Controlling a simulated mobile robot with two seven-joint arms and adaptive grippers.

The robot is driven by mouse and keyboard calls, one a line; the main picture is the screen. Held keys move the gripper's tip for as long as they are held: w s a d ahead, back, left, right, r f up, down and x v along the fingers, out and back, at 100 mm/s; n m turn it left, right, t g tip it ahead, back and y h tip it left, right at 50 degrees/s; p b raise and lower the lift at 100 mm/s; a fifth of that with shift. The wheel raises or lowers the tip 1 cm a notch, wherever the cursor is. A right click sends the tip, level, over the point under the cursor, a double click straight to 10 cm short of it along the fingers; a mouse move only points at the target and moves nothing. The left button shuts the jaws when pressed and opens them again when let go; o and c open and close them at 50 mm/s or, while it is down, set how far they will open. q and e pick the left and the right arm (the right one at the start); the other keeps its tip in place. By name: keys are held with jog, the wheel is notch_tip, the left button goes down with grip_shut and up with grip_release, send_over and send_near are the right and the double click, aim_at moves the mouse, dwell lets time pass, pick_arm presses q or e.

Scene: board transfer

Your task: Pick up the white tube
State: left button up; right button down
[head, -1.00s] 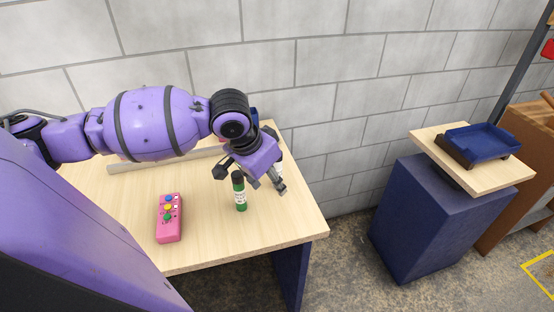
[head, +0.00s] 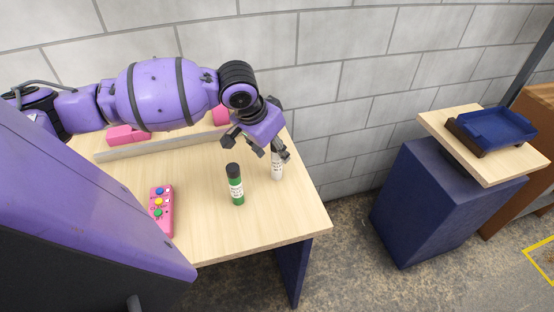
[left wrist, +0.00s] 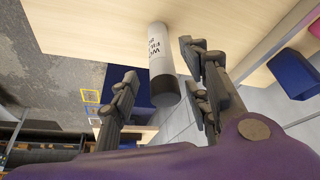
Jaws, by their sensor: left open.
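The white tube (head: 277,165) stands upright near the right edge of the wooden table, with its upper part partly hidden by my left gripper in the head view. My left gripper (head: 258,147) is open above and beside it. In the left wrist view the white tube (left wrist: 160,55), with black lettering and a dark cap, lies between the two open fingers (left wrist: 160,88), closer to the right one. I cannot tell whether a finger touches it. My right gripper is not in view.
A green tube (head: 236,187) with a black cap stands just left of the white one. A pink remote with coloured buttons (head: 160,210) lies further left. A grey strip (head: 120,153) and pink objects (head: 125,135) are behind. A blue tray (head: 495,129) sits on a separate stand at right.

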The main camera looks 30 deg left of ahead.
pick_arm(q)
jog(key=x, duration=0.3)
jog(key=shift+r, duration=0.1)
jog(key=shift+a, duration=0.1)
jog(key=shift+c, duration=0.3)
grip_shut()
